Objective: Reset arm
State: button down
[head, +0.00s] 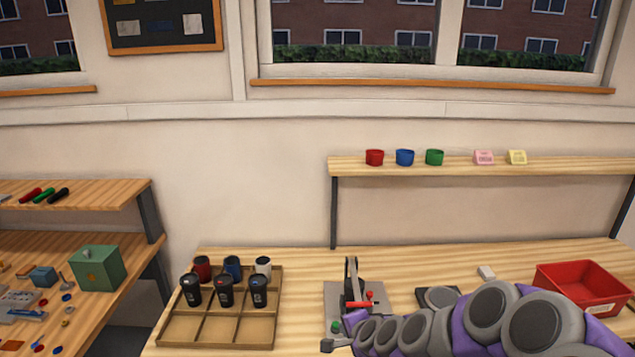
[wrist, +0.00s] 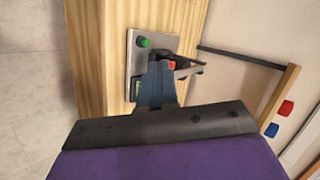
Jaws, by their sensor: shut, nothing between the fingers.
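My arm reaches in from the lower right in the head view, purple and grey. My gripper (head: 327,345) is at its left end, low over the front of the bench. In the wrist view my gripper (wrist: 158,68) is shut and empty, its fingers pointing at the laser marker. The laser marker (head: 352,285) has a grey base plate, a dark upright, a red part and a green button (head: 336,327). In the wrist view the laser marker's plate (wrist: 133,58) and green button (wrist: 144,41) show beyond the fingers, which hide part of it. Contact cannot be told.
A wooden tray (head: 215,332) left of the machine holds several lidded cups. A red bin (head: 585,285) stands at the right, beyond my arm. A shelf (head: 460,167) above carries coloured cups and two cards. A side bench with a green box (head: 97,270) is at the left.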

jog(key=s+a+r+n+g+y, duration=0.1)
jog(key=s+a+r+n+g, duration=0.2)
jog(key=s, duration=0.4)
jog(key=s+a+r+n+g, duration=0.1)
jog(key=s+r+n, duration=0.1)
jog(key=s+n, duration=0.35)
jog(key=s+d+r+n+g+h, duration=0.1)
jog(key=s+d+g, duration=0.1)
jog(key=s, duration=0.7)
jog(key=s+d+r+n+g+h, duration=0.2)
jog(key=s+d, duration=0.2)
jog(key=s, duration=0.5)
jog(key=s+d+r+n+g+h, duration=0.1)
jog(key=s+d+r+g, duration=0.1)
jog(key=s, duration=0.8)
jog(key=shift+d+g, duration=0.6)
jog(key=shift+d, duration=0.4)
